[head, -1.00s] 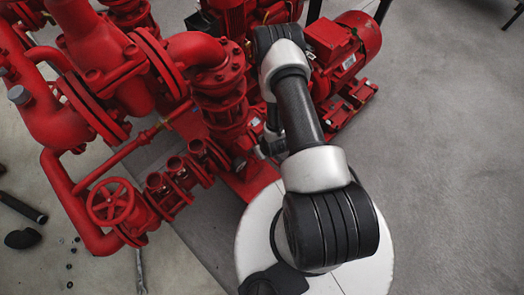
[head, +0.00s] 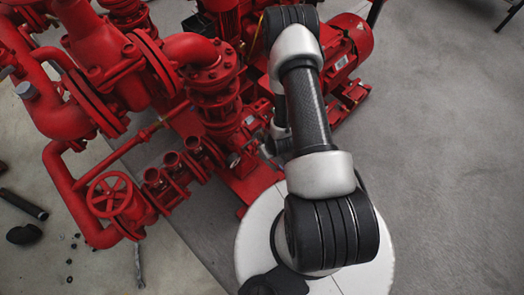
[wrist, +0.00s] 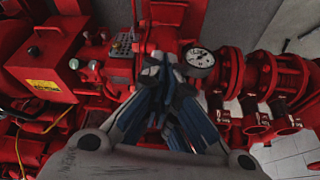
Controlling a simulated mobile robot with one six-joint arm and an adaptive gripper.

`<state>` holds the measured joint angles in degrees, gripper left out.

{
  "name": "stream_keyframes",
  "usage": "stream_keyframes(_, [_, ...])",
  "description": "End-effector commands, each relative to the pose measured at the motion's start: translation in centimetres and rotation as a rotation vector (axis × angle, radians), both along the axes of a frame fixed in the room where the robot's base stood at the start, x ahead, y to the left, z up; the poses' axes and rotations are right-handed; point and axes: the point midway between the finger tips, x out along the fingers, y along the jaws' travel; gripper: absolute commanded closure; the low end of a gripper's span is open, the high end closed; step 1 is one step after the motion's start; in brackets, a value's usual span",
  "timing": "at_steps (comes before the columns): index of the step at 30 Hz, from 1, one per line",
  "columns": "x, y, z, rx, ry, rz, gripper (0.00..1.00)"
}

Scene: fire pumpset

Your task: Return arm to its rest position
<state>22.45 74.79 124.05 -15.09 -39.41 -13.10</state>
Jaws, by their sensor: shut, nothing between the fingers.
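My gripper (wrist: 165,72) is shut and empty in the wrist view, its blue-grey fingers folded together in front of red pump piping. In the head view my arm rises from its round white base toward the top of the picture, beside the pumpset. My gripper itself cannot be made out in the head view; the arm hides that area. The red pumpset (head: 105,75) fills the left and top of the head view. A round white pressure gauge (wrist: 199,59) shows just right of the fingers in the wrist view.
A red handwheel (head: 110,197) and valve outlets stand left of my base. A red motor (head: 348,42) is behind the arm. A dark pipe piece (head: 23,204) lies on the floor at left. The grey floor at right is clear.

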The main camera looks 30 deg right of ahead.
Motion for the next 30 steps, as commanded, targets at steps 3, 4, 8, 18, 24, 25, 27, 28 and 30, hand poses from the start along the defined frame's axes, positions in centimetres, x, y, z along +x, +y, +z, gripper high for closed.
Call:
stream_keyframes(3, [-0.4, -0.1, 1.1, 0.000, -0.001, 0.000, 1.00])
stream_keyframes(4, [-0.4, -0.1, 1.2, 0.000, -0.001, 0.000, 1.00])
stream_keyframes(8, [-0.5, -0.1, 1.4, 0.000, -0.002, 0.000, 1.00])
stream_keyframes(18, [-0.5, -0.1, 1.4, 0.000, -0.001, 0.000, 1.00])
stream_keyframes(24, [-0.5, -0.1, 1.5, -0.001, -0.002, 0.001, 1.00])
stream_keyframes(25, [-0.3, -0.2, 1.6, -0.002, -0.002, 0.001, 1.00])
stream_keyframes(27, [0.3, -0.4, 2.5, -0.008, -0.005, 0.003, 1.00])
stream_keyframes(28, [0.8, -0.5, 3.2, -0.014, -0.006, 0.004, 1.00])
stream_keyframes(30, [2.1, -0.9, 5.4, -0.028, -0.007, 0.006, 1.00])
